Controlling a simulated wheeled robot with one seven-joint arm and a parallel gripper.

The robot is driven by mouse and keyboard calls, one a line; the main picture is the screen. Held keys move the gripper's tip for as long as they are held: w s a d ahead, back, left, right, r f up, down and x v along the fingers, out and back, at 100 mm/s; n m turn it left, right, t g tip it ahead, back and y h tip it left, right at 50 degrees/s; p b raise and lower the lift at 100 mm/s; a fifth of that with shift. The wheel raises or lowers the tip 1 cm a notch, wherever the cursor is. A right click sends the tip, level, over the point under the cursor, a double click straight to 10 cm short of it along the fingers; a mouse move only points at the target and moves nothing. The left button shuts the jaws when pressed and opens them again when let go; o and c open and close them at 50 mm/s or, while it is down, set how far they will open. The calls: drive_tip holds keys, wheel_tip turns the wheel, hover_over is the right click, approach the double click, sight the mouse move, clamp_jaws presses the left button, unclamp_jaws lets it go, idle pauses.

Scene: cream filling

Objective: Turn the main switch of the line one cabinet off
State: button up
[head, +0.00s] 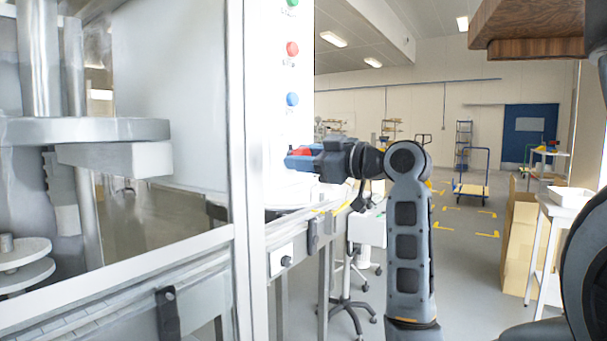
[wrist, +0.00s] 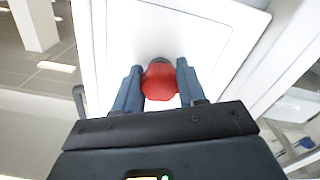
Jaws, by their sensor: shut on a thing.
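The red main switch knob (wrist: 158,84) sits on a white cabinet face (wrist: 205,35), seen in the wrist view. My gripper (wrist: 159,68) has one blue finger on each side of the knob and is shut on it. In the head view, my gripper (head: 300,160) reaches left to the cabinet, and a bit of the red knob (head: 302,152) shows at its fingertips. The knob's pointer and any markings around it are hidden or too small to read.
A white post with green, red (head: 292,48) and blue (head: 292,99) buttons stands just left of my gripper. A glazed machine frame (head: 240,200) fills the left side. Cardboard boxes (head: 520,245) and a white table (head: 560,212) stand at the right. Open floor lies between.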

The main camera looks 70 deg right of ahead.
drive_tip(key=shift+d+f+n+b, duration=0.1)
drive_tip(key=shift+f+n+b, duration=0.05)
drive_tip(key=shift+n+b, duration=0.8)
drive_tip(key=shift+f+n+b, duration=0.1)
drive_tip(key=shift+n+b, duration=0.6)
drive_tip(key=shift+n, duration=0.35)
drive_tip(key=o, duration=1)
drive_tip(key=shift+r, duration=0.2)
drive_tip(key=shift+o, duration=0.2)
drive_tip(key=v, duration=0.7)
drive_tip(key=shift+s, duration=0.4)
